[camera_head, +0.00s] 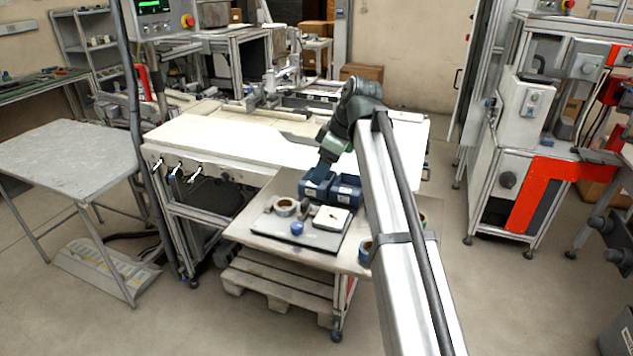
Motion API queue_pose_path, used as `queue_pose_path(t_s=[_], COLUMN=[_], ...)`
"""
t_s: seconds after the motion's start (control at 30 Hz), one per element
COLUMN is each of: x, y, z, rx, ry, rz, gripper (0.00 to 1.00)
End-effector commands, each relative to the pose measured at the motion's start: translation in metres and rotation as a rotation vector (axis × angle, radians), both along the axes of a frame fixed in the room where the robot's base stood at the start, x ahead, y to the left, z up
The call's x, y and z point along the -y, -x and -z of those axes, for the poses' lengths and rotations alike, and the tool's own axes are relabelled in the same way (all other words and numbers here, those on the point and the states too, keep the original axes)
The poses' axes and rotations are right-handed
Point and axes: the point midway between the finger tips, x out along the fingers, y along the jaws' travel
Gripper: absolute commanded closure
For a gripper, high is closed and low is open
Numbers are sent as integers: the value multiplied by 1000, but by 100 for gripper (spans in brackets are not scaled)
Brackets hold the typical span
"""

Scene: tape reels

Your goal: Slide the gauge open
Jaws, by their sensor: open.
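A small white block with a dark mark on top (331,217) lies on the dark board (268,228) on the low table. It may be the gauge, but it is too small to tell. My arm reaches across the picture, and my gripper (320,178) points down over the blue bins, behind the white block and apart from it. My gripper is open. Its fingertips are small and hard to make out against the bins.
Two blue bins (347,191) stand at the back of the low table (262,250). A tape reel (285,206) and a blue knob-like piece (297,228) are on the board. More reels (365,252) lie at the right, partly hidden by my arm. A white bench (230,140) is behind.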

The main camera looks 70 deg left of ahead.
Motion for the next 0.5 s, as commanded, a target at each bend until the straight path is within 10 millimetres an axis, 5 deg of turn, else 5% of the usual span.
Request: queue_pose_path(t_s=[0.2,0.5], x=[5,7], y=[-6,-7], z=[-19,-22], rx=[0,0], ry=[0,0], rz=[0,0], gripper=[36,36])
